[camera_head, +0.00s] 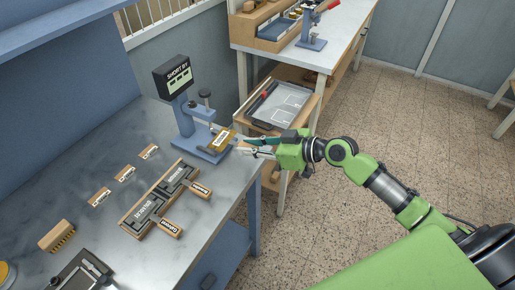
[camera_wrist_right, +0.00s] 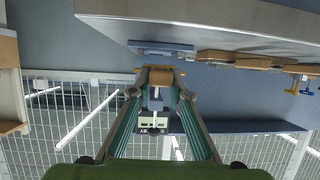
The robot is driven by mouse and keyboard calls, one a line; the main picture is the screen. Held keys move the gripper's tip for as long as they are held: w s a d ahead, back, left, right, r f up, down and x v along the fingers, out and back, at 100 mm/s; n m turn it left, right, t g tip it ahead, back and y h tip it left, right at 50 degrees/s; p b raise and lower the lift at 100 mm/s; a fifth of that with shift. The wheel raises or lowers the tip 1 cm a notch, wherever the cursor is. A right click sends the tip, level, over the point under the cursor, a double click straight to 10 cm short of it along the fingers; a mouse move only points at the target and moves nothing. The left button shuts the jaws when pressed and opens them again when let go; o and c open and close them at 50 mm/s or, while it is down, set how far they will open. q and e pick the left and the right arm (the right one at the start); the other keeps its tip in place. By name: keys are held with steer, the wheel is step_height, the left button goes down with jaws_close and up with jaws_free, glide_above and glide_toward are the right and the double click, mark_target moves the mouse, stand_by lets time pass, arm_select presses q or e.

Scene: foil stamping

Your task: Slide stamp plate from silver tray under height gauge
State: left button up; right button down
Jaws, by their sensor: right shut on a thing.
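The height gauge (camera_head: 184,114) is blue, with a dark display reading "SHORT BY", and stands near the table's far right edge. The stamp plate (camera_head: 222,141), a small gold piece with a white label, is at the gauge's base. My right gripper (camera_head: 240,145) reaches in from the right and is shut on the plate's near end. In the right wrist view, the plate (camera_wrist_right: 160,77) is a brown block between the fingertips (camera_wrist_right: 158,90); the gauge's display (camera_wrist_right: 153,122) shows beyond. Whether the plate touches the base is unclear. My left gripper is not in view.
A labelled dark holder (camera_head: 158,199) and several small labelled blocks lie on the grey table (camera_head: 105,235). A grey outlined tray (camera_head: 283,104) sits in the wooden drawer behind my gripper.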

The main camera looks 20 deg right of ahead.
mark_target(239, 144)
steer(key=shift+w+a, duration=0.55)
steer(key=shift+w, duration=0.15)
steer(key=shift+w+a, duration=0.5)
steer(key=shift+w, duration=0.2)
steer(key=shift+w+a+f+b, duration=0.1)
steer(key=shift+f+b, duration=0.25)
steer(key=shift+b, duration=0.15)
steer(key=shift+f+b, duration=0.6)
steer(key=c, duration=1.8)
jaws_free()
steer(key=shift+c, duration=0.2)
